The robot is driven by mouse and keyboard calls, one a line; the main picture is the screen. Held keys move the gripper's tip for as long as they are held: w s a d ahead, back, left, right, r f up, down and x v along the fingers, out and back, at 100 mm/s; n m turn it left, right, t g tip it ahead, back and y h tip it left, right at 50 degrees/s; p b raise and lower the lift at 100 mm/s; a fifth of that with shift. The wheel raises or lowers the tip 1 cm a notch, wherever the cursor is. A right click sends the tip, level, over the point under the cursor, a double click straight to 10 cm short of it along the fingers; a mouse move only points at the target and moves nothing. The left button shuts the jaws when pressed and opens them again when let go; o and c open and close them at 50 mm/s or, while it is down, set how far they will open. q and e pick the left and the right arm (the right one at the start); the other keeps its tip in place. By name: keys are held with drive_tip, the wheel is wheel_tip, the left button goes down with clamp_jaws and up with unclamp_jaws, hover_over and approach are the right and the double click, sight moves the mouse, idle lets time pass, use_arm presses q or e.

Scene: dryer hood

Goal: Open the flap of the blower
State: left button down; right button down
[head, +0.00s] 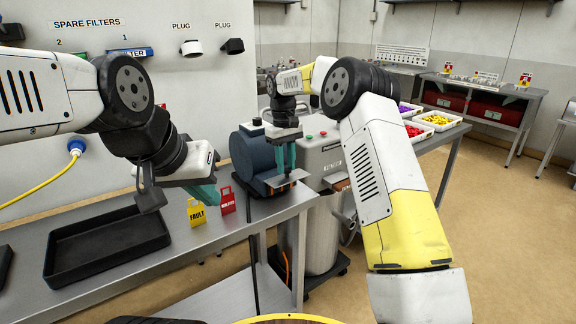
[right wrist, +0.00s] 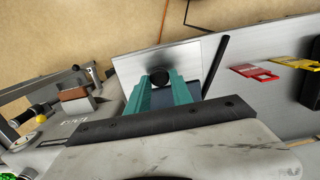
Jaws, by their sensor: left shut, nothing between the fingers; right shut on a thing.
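The blower (head: 254,158) is a dark blue cylinder lying on the grey workbench. A flat metal flap (head: 288,183) sticks out at its front end; the flap also shows in the right wrist view (right wrist: 133,66). My right gripper (head: 286,172) is over the flap, its teal fingers shut on a round black knob (right wrist: 160,76) at the flap. The fingers cover part of the knob and flap. My left gripper (head: 208,194) is shut and empty, in front of the bench's back wall, left of the blower and apart from it.
An empty black tray (head: 105,244) lies on the left of the bench. A grey machine (head: 321,160) stands right of the blower, close to my right arm.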

drive_tip(key=shift+w+a+g+h, duration=0.3)
drive_tip(key=shift+g+h, duration=0.2)
drive_tip(key=shift+g, duration=0.2)
idle(0.5)
drive_tip(key=c, duration=1.2)
unclamp_jaws()
drive_tip(key=shift+o, duration=0.2)
drive_tip(key=shift+r, duration=0.1)
